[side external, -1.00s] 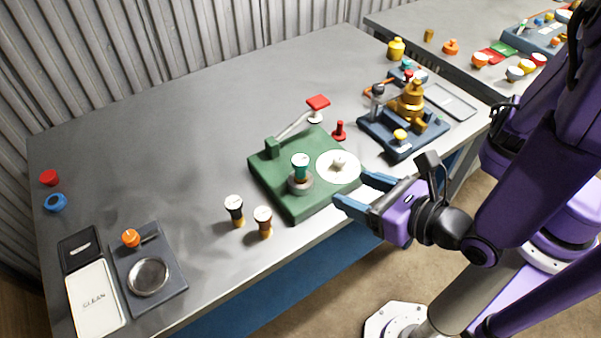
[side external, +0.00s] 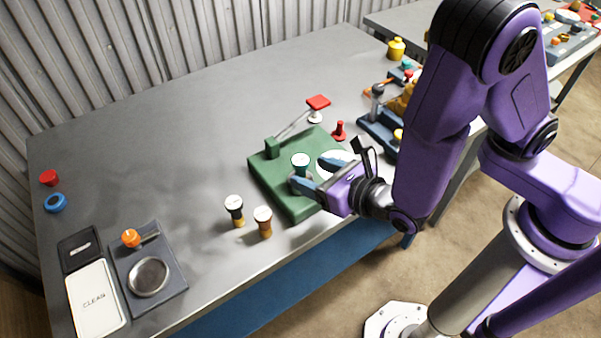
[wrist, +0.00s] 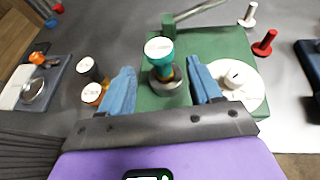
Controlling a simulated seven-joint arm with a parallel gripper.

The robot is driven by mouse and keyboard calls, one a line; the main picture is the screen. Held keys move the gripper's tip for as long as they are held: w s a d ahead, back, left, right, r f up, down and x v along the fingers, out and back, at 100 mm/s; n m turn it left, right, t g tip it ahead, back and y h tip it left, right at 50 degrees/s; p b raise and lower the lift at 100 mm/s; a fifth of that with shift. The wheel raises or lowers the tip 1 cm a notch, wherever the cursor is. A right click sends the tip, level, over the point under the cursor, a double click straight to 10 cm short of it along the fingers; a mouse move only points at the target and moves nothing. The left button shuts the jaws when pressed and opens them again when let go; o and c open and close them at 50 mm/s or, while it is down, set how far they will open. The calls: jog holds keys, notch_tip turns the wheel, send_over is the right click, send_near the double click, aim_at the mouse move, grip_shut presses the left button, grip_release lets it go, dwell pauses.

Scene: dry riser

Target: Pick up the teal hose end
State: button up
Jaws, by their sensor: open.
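The teal hose end (side external: 301,160) has a white top and stands upright in a grey ring on the green base (side external: 269,176). In the wrist view the teal hose end (wrist: 160,52) stands just beyond and between my fingers, with an orange-brown part below the teal. My gripper (side external: 316,178) is open and empty, its blue fingers one on each side of the hose end's line. In the wrist view my gripper (wrist: 163,82) shows a clear gap between the fingertips. I cannot tell whether a finger touches the hose end.
A white disc (wrist: 250,88) with a knob lies beside my right finger on the base. A lever with a red pad (side external: 318,102) rises behind.

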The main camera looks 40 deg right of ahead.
aim_at(303, 162)
jog(key=shift+r+x, duration=0.15)
jog(key=shift+x, duration=1.5)
jog(key=shift+r+x, duration=0.15)
jog(key=shift+x, duration=1.45)
jog(key=shift+w+d, duration=0.1)
jog(key=shift+c, duration=0.4)
grip_shut()
jog(key=shift+r, duration=0.7)
jog(key=s+d+r, duration=0.7)
jog(key=s+r, duration=0.4)
jog(key=shift+s+d+r, duration=0.3)
jog(key=shift+s+d, duration=0.05)
jog(key=shift+d, duration=0.05)
